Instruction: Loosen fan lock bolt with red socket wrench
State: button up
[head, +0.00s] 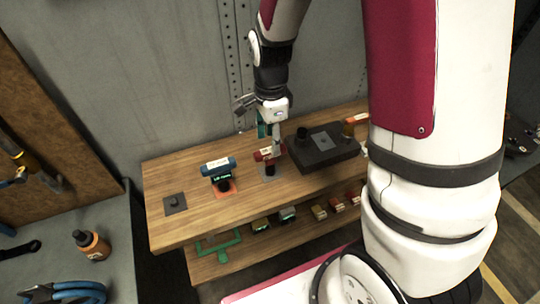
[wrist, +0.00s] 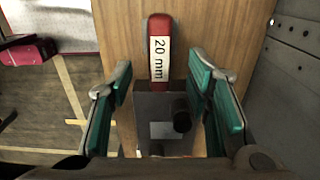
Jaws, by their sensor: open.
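The red socket wrench (head: 268,153) stands on a grey plate on the wooden bench. In the wrist view its red handle (wrist: 159,30) has a white "20 mm" label, and a black cylindrical part (wrist: 182,112) shows near it. My gripper (head: 266,122) is above the wrench, pointing down. In the wrist view my gripper (wrist: 163,92) is open, its green pads on either side of the wrench area, with visible gaps. A black box (head: 325,155) sits to the right on the bench. I cannot make out for sure which part is the fan lock bolt.
A blue-handled wrench (head: 218,166) stands on an orange plate left of the red one. A small dark plate (head: 175,204) lies at the bench's left. A lower shelf holds several coloured blocks (head: 319,212). The riveted wall (head: 150,70) is close behind.

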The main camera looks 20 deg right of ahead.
aim_at(270, 149)
jog(key=shift+f+p, duration=0.45)
jog(key=shift+f, duration=2.25)
jog(key=shift+c, duration=0.6)
grip_shut()
